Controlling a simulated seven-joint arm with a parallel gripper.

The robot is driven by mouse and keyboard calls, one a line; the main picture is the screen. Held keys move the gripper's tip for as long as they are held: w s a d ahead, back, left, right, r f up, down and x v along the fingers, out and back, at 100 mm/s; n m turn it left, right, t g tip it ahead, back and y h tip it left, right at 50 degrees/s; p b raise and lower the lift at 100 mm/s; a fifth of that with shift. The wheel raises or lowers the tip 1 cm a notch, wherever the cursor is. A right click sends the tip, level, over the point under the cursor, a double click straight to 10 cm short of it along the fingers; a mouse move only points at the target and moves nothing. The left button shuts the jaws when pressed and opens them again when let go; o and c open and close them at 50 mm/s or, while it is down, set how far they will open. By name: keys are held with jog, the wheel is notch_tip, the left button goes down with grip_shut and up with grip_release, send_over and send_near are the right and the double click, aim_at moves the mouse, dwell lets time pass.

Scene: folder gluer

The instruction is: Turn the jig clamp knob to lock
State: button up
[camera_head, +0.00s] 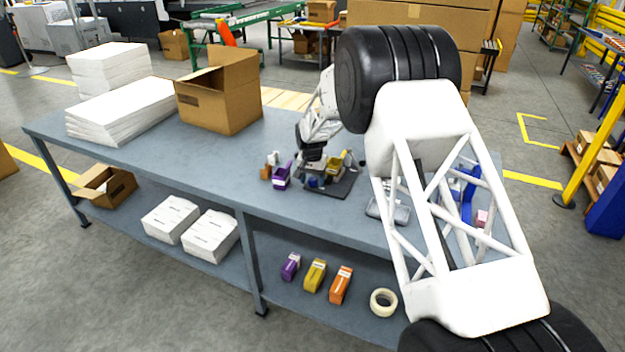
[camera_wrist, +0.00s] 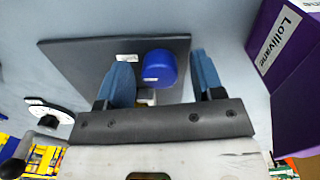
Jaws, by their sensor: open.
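The jig's round blue clamp knob (camera_wrist: 159,67) shows in the wrist view over the dark flat jig plate (camera_wrist: 85,62). My gripper (camera_wrist: 163,72) is open, with one blue finger to the left of the knob and the other to its right. Gaps show on both sides, so the fingers do not appear to touch it. How far the fingertips reach in depth along the knob I cannot tell. In the head view the jig plate (camera_head: 343,187) lies on the bench near its front edge, with my gripper (camera_head: 311,172) over it. The knob is small there.
A purple carton (camera_wrist: 290,55) stands close to the right finger in the wrist view. A dark round-knobbed part (camera_wrist: 48,121) is at the left. On the bench (camera_head: 215,160) are a cardboard box (camera_head: 228,100) and paper stacks (camera_head: 125,105).

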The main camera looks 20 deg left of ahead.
aim_at(312, 179)
jog(key=shift+r, duration=0.1)
jog(key=shift+a+r, duration=0.1)
jog(key=shift+r, duration=3.7)
jog(key=shift+r, duration=0.1)
